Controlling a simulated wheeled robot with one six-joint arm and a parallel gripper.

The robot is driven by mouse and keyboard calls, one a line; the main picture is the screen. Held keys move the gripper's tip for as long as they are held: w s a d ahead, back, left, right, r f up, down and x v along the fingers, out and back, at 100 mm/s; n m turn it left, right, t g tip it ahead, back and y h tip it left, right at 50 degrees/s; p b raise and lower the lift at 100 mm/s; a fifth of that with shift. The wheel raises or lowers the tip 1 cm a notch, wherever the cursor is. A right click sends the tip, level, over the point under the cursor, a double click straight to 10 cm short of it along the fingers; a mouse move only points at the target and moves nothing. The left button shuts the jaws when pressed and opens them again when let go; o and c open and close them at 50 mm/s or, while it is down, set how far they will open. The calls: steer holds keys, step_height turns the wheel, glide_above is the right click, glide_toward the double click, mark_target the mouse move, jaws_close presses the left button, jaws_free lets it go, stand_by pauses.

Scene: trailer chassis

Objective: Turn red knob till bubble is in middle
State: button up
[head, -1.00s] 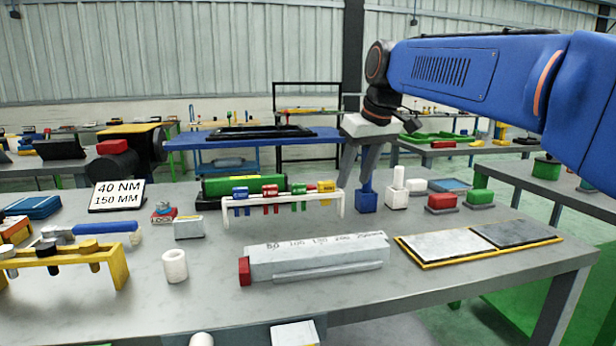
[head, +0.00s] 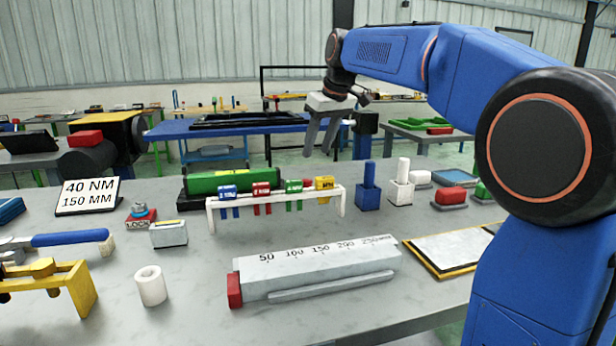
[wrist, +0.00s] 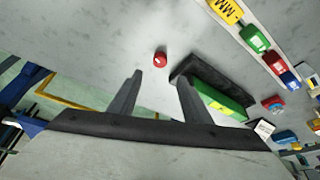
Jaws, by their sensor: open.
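A small round red knob (wrist: 160,57) shows in the wrist view on the grey tabletop, just beyond my fingertips and apart from them. Beside it is a green cylinder (wrist: 222,100) on a black base (wrist: 212,80). No bubble can be made out in either view. My gripper (head: 319,152) is open and empty above the back of the table, right of the green cylinder. Its two fingers (wrist: 160,76) stand apart in the wrist view.
The white rack (head: 280,196) with coloured tags stands before the green cylinder. A blue holder (head: 368,198) and a white holder (head: 400,192) stand to its right. A grey scale block (head: 318,268) lies in front. Bare tabletop surrounds the knob.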

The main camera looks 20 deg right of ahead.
mark_target(307, 180)
steer(key=x, duration=1.1)
steer(key=c, duration=1)
